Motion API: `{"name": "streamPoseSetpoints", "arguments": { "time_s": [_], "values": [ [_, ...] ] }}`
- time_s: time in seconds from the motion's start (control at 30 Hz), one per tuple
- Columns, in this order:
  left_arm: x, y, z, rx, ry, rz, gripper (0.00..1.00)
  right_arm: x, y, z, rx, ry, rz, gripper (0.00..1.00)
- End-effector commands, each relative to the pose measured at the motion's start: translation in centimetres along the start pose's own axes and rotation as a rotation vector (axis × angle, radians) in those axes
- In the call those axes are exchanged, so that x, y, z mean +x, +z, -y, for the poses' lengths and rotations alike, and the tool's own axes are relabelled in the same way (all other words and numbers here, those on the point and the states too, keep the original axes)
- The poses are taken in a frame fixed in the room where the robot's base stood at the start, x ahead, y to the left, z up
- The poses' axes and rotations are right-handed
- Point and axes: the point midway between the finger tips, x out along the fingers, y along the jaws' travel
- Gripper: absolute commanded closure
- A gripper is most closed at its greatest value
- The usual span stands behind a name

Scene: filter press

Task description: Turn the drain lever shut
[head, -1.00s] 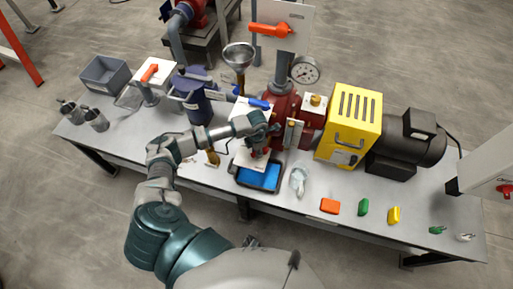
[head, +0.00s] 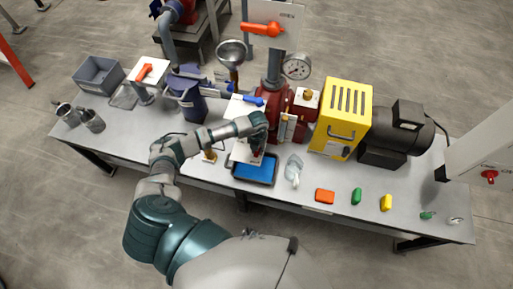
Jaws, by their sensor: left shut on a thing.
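My left gripper (head: 258,142) is at the front of the dark red pump body (head: 275,115), just above the blue-lined drip tray (head: 255,168). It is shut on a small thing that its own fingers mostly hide. A bit of red shows at the fingertips, and I take it to be the drain lever, but I cannot tell its angle. A blue lever (head: 252,100) lies above the gripper on a white plate. My right gripper does not show.
A yellow guard (head: 341,117) and a dark motor (head: 392,130) stand right of the pump. A blue vessel (head: 187,103) and a grey bin (head: 99,76) stand left.

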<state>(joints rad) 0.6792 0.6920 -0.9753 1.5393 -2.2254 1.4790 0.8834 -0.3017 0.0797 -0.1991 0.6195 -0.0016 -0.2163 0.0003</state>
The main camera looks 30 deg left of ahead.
Motion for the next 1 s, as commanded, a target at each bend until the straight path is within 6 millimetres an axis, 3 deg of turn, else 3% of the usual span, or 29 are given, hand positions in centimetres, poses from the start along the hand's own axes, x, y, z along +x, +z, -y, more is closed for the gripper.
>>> {"name": "streamPoseSetpoints", "arguments": {
  "time_s": [0.03, 0.6, 0.63, 0.7, 1.0],
  "values": [
    [0.51, -0.65, -0.14, -0.01, 0.009, -0.019, 1.0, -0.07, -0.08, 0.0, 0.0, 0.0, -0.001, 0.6],
    [0.62, -0.69, 0.1, -0.036, 0.007, -0.021, 1.0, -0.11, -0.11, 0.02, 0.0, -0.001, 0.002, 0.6],
    [0.61, -0.69, 0.1, -0.036, 0.007, -0.021, 0.7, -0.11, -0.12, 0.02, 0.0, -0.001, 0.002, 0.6],
    [0.54, -0.6, 0.13, -0.036, 0.006, -0.018, 0.52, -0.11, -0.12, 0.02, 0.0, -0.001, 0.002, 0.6],
    [0.26, -0.25, 0.19, -0.036, 0.002, -0.009, 0.52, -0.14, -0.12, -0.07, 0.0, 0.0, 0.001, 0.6]
  ]
}}
